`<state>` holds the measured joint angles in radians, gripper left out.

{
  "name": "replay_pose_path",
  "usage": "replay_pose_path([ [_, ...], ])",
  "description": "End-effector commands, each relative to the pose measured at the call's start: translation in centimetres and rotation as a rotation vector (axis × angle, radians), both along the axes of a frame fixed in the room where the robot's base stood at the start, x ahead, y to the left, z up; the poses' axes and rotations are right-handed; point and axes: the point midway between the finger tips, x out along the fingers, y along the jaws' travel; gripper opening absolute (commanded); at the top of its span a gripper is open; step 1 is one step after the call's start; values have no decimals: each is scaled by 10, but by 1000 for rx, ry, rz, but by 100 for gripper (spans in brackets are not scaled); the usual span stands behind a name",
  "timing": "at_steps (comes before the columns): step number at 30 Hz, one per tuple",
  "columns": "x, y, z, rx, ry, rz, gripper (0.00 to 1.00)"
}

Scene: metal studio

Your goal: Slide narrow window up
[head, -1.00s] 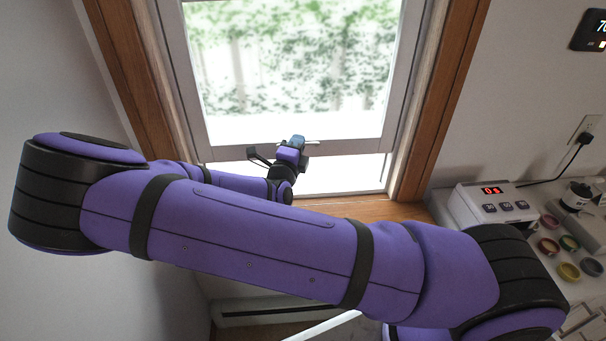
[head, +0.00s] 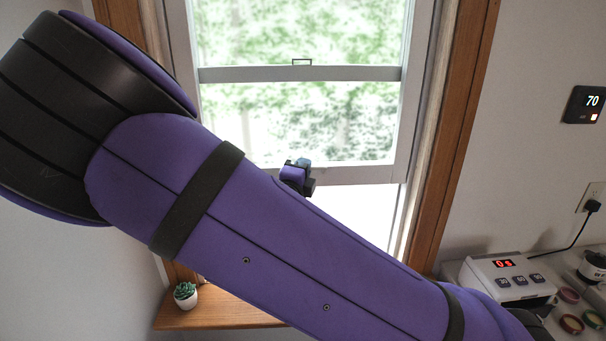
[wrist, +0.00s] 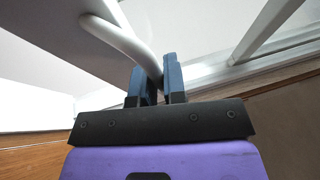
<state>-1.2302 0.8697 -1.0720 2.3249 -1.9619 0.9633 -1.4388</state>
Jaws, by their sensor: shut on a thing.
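The narrow window (head: 298,74) has a pale grey frame set in brown wood trim. Its lower sash has a bottom rail (head: 365,174) standing above a wide bright gap (head: 365,208). My gripper (head: 303,164) is at the middle of that rail in the head view, partly hidden by my purple arm. In the wrist view, the dark blue fingers of my gripper (wrist: 157,82) are shut on a white curved handle (wrist: 125,38) by the sash. The lower left of the opening is hidden behind my arm.
A wooden sill (head: 215,308) carries a small potted plant (head: 186,294) at lower left. A white device with a red display (head: 505,270) and several coloured rings stand at lower right. A thermostat (head: 584,104) and an outlet (head: 592,197) are on the right wall.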

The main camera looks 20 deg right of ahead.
Motion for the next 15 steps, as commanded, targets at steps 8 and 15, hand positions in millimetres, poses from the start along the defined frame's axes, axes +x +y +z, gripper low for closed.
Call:
replay_pose_path([
  [8,0,0,0,-1,-2,1,18],
  [15,0,0,0,-1,-1,1,36],
])
